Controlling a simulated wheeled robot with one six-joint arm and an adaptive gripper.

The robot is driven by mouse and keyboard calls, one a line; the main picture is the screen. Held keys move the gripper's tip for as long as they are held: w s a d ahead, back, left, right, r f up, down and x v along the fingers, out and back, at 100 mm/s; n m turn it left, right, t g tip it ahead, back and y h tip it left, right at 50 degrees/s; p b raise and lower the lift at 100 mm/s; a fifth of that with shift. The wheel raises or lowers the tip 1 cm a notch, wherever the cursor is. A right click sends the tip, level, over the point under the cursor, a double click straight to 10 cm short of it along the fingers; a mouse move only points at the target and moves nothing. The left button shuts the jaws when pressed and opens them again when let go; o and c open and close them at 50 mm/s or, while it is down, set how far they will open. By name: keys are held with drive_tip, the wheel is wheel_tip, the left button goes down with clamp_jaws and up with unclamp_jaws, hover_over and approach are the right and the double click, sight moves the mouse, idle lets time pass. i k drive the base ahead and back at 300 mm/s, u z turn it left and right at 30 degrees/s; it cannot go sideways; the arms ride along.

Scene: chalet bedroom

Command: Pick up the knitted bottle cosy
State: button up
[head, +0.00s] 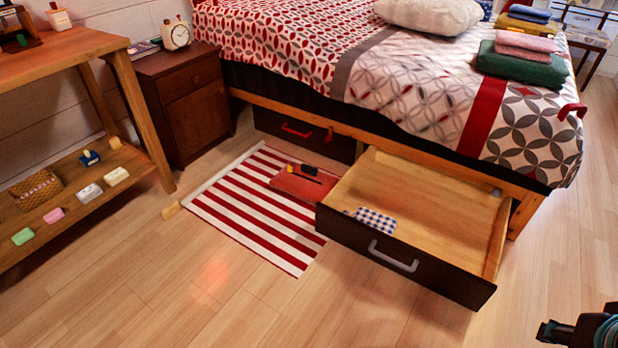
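I cannot pick out the knitted bottle cosy for certain. A small cream bottle-shaped thing with a reddish top (59,17) stands on the wooden table at the upper left; its surface is too small to tell if it is knitted. A blue-and-white checked item (375,221) lies inside the open drawer (440,193), by its front panel. My gripper (553,332) shows only in part at the lower right corner, beyond the drawer and apart from these things.
The drawer juts from under the bed (400,90). A red tray-like thing (303,184) with small items lies on the striped rug (255,208). A nightstand (185,100) bears an alarm clock (177,36). The table's lower shelf (75,205) holds several small items.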

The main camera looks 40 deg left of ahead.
sight(308, 183)
drive_tip(key=i, duration=0.35)
drive_tip(key=u, duration=2.35)
drive_tip(key=i, duration=2.7)
drive_tip(key=z, duration=0.6)
